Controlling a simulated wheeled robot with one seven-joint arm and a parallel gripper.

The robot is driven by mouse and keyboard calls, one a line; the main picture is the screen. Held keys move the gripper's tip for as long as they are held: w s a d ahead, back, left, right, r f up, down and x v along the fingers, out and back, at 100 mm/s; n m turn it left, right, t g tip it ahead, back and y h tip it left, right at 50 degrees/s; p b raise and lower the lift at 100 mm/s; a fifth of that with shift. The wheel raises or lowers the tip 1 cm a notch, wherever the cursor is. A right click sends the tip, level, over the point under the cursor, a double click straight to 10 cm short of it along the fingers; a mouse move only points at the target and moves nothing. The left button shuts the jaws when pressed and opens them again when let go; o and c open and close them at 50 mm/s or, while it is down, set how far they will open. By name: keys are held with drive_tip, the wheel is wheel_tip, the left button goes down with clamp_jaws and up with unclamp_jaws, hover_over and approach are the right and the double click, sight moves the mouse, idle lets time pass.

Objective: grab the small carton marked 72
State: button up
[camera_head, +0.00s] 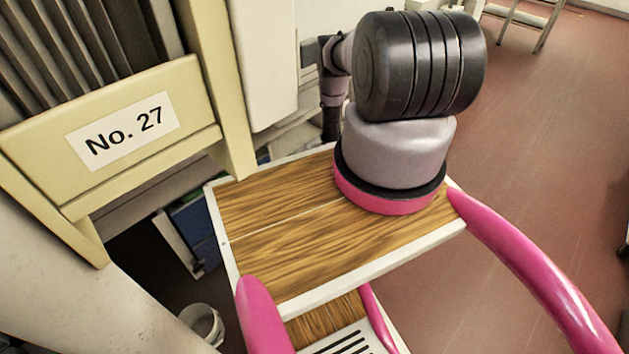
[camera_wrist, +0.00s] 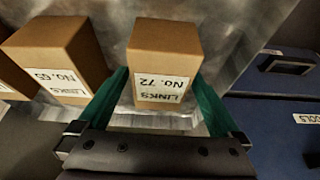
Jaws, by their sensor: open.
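The small brown carton marked 72 (camera_wrist: 165,50) is in the wrist view, upper middle. Its white label reads "LINKS No. 72" and appears upside down. My gripper (camera_wrist: 158,80) is open, with its two green fingers reaching up the picture. The carton's labelled lower end lies between the fingertips, one finger on each side. A gap to the right finger seems to show; whether the left finger touches the carton I cannot tell. In the head view neither the carton nor my gripper shows; my arm reaches off behind a cream post.
A similar carton marked 65 (camera_wrist: 62,52) stands just left of the left finger. A shiny grey surface (camera_wrist: 235,35) lies behind the cartons. Blue drawers (camera_wrist: 275,115) with dark handles are at the right. The head view shows a cream frame (camera_head: 110,135) labelled No. 27 and clear red floor (camera_head: 540,170).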

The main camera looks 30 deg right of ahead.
drive_tip(key=shift+f, duration=0.25)
idle(0.5)
drive_tip(key=c, duration=1.4)
drive_tip(key=shift+r, duration=0.1)
